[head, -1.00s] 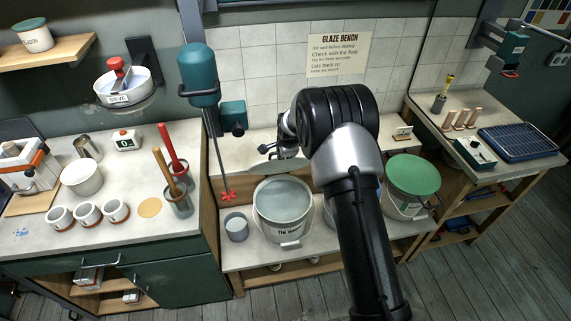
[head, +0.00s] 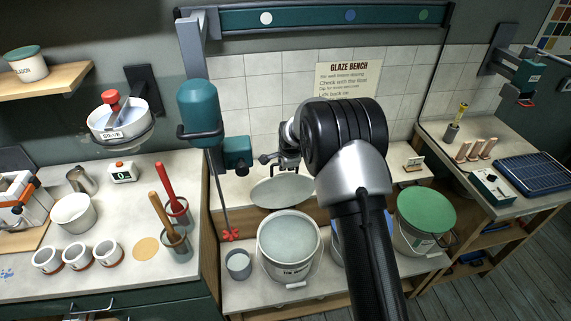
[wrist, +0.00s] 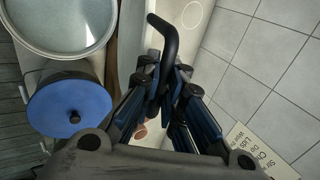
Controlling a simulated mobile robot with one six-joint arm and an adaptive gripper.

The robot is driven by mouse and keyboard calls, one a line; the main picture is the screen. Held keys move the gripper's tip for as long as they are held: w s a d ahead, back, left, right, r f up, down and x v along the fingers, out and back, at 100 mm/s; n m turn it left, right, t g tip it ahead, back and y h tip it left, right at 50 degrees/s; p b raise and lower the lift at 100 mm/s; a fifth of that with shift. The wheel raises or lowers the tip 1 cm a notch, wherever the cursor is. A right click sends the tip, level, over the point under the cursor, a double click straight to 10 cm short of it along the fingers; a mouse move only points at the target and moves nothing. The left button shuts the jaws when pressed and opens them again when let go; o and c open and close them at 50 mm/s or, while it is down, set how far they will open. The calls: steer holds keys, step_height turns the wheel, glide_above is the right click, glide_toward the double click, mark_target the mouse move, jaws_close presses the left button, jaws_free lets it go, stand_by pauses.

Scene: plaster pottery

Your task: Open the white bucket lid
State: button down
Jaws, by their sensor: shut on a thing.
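The white bucket (head: 289,266) stands open on the low bench in the head view, with pale glaze (head: 289,235) inside. Its open top (wrist: 62,22) also shows at the upper left of the wrist view. A pale round lid (head: 283,192) is off the bucket, in the air behind and above its rear rim, tilted. My gripper (head: 287,163) is just above this lid, partly hidden by my arm. In the wrist view my gripper (wrist: 163,82) is shut on a black curved handle (wrist: 168,38).
A bucket with a blue lid (wrist: 65,110) stands beside the white one, mostly behind my arm in the head view. A green-lidded bucket (head: 426,209) is further right. A mixer (head: 200,108) hangs at left, its shaft near the small grey cup (head: 238,264). The tiled wall (head: 270,100) is close behind.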

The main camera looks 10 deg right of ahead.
steer(key=shift+w+r, duration=0.1)
steer(key=shift+r, duration=0.15)
steer(key=c, duration=1.7)
jaws_free()
steer(key=shift+f, duration=0.1)
steer(key=v, duration=1.2)
